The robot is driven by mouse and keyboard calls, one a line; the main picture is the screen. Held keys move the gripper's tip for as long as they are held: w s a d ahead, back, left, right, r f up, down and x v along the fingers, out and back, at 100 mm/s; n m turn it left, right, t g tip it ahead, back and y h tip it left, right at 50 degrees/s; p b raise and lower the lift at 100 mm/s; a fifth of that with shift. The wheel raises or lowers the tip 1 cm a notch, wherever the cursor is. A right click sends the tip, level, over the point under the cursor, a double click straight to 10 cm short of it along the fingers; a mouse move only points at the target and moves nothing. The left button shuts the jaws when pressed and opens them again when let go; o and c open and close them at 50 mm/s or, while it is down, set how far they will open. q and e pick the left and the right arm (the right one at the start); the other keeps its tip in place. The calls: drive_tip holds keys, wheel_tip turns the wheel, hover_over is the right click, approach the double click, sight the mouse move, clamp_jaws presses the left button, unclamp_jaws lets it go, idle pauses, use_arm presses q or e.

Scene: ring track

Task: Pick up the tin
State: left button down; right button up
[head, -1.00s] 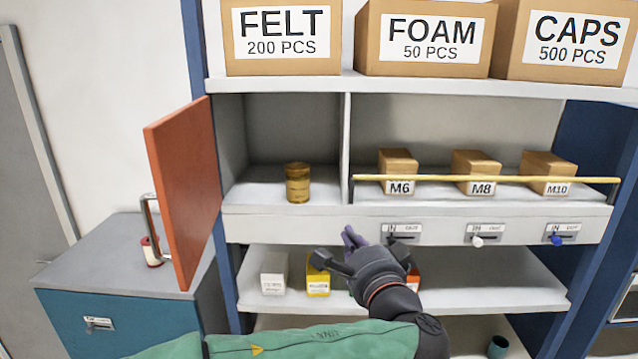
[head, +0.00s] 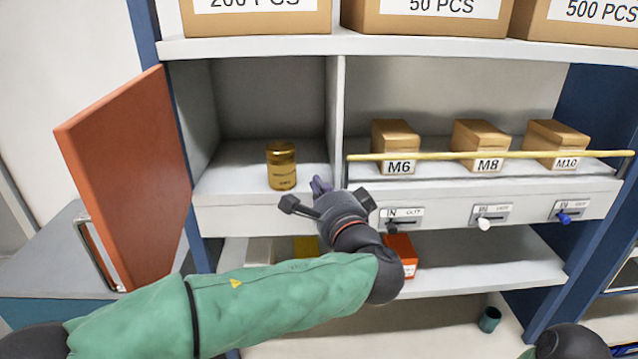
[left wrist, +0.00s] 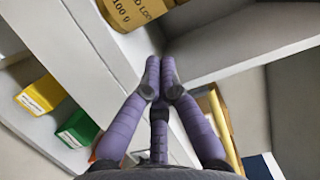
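The tin (head: 282,168) is a gold-brown cylinder standing upright in the left cubby of the middle shelf (head: 225,172), behind an open orange door. It also shows, cut off by the top edge, in the left wrist view (left wrist: 130,10). My left gripper (head: 321,187) is just right of and in front of the tin, near the shelf's front edge and apart from the tin. In the left wrist view its purple fingers (left wrist: 160,72) come together at the tips with nothing between them. My right gripper is not in view.
The orange door (head: 130,175) stands open at left. An upright divider (head: 335,120) separates the cubby from boxes behind a yellow bar (head: 490,155). Small boxes, one orange (head: 401,252), sit on the shelf below. Large cartons (head: 425,18) stand above.

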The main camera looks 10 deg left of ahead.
sight(282, 166)
use_arm(q)
drive_tip(key=p+x, duration=0.1)
drive_tip(key=x, duration=0.5)
drive_tip(key=shift+f, duration=0.15)
drive_tip(key=shift+w+a, duration=0.2)
drive_tip(key=shift+w, duration=0.1)
drive_tip(key=shift+w+a+p, duration=0.1)
drive_tip(key=shift+w+p, duration=0.1)
drive_tip(key=shift+p, duration=0.2)
drive_tip(key=shift+w+a, duration=0.15)
drive_tip(key=shift+w, duration=0.1)
